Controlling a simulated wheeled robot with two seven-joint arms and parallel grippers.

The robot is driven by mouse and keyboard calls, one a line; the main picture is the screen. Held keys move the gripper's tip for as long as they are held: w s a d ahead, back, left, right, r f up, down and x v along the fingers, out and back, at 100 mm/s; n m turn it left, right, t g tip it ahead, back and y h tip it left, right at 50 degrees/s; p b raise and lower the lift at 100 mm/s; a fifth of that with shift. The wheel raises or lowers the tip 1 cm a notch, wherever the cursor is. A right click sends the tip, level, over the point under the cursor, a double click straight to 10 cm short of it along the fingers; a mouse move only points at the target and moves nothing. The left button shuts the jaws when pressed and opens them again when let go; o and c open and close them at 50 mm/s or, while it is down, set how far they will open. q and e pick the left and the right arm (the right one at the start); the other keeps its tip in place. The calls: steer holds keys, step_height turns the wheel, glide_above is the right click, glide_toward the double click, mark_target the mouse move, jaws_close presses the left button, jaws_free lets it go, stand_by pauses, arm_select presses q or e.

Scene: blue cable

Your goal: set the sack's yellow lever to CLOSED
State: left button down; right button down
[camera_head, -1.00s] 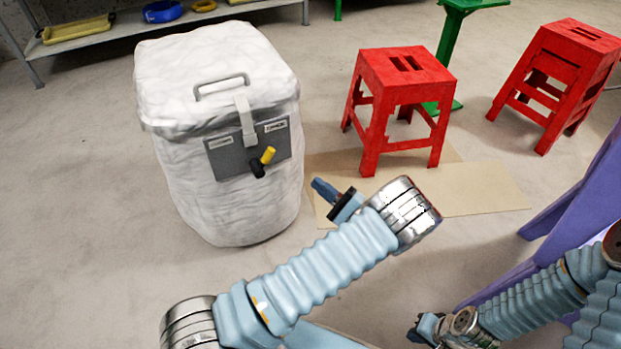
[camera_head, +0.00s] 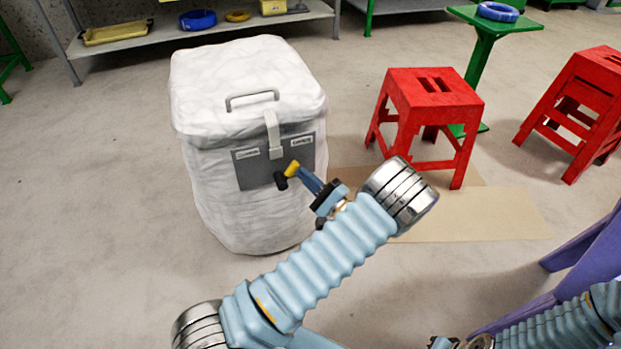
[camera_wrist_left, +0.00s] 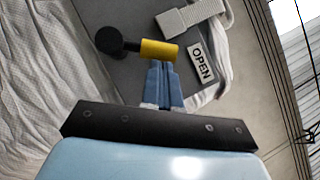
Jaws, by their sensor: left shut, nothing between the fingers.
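The white sack (camera_head: 245,210) stands upright on the floor, with a grey plate (camera_head: 256,176) on its front. On the plate is the lever (camera_head: 292,168), with a yellow handle and a black knob (camera_head: 281,181). The handle points up and right in the head view. In the wrist view the yellow handle (camera_wrist_left: 160,49) points towards the label reading OPEN (camera_wrist_left: 201,64). My left gripper (camera_head: 304,176) is shut and empty, its tips at the handle; I cannot tell whether they touch. My right gripper (camera_head: 441,343) is cut off at the bottom edge.
A red stool (camera_head: 432,98) stands right of the sack, another (camera_head: 578,110) at far right. A cardboard sheet (camera_head: 500,215) lies on the floor. A purple frame (camera_head: 590,245) is at lower right. A shelf (camera_head: 150,28) stands behind. Floor left of the sack is clear.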

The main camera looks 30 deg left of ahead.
mark_target(294, 169)
arm_select(q)
steer(key=shift+s+a+r+n+g+h, duration=0.15)
steer(key=shift+r+n+g+h, duration=0.3)
steer(key=shift+n, duration=0.45)
steer(key=r+n+h, duration=0.1)
steer(key=s+n+g, duration=0.1)
steer(key=n, duration=0.1)
steer(key=shift+a+r+n+h, duration=0.3)
steer(key=shift+a+r+h, duration=0.05)
steer(key=shift+a, duration=0.05)
steer(key=s+a+n+h+b, duration=0.1)
steer(key=n, duration=0.1)
steer(key=s+a+r+n+h+b, duration=0.1)
steer(key=n+h, duration=0.1)
steer(key=shift+s+g, duration=0.15)
steer(key=shift+g, duration=0.1)
steer(key=shift+s+a+r+n+h+b, duration=0.1)
steer(key=shift+s+a+n+h+b, duration=0.2)
steer(key=shift+n+b, duration=0.25)
steer(key=shift+s+a+r+n+h+b, duration=0.15)
steer(key=shift+s+n+h+b, duration=0.2)
steer(key=shift+n, duration=0.2)
steer(key=shift+s+a+b, duration=0.15)
steer(key=shift+a+b, duration=0.05)
steer(key=shift+b, duration=0.2)
steer(key=shift+s, duration=0.1)
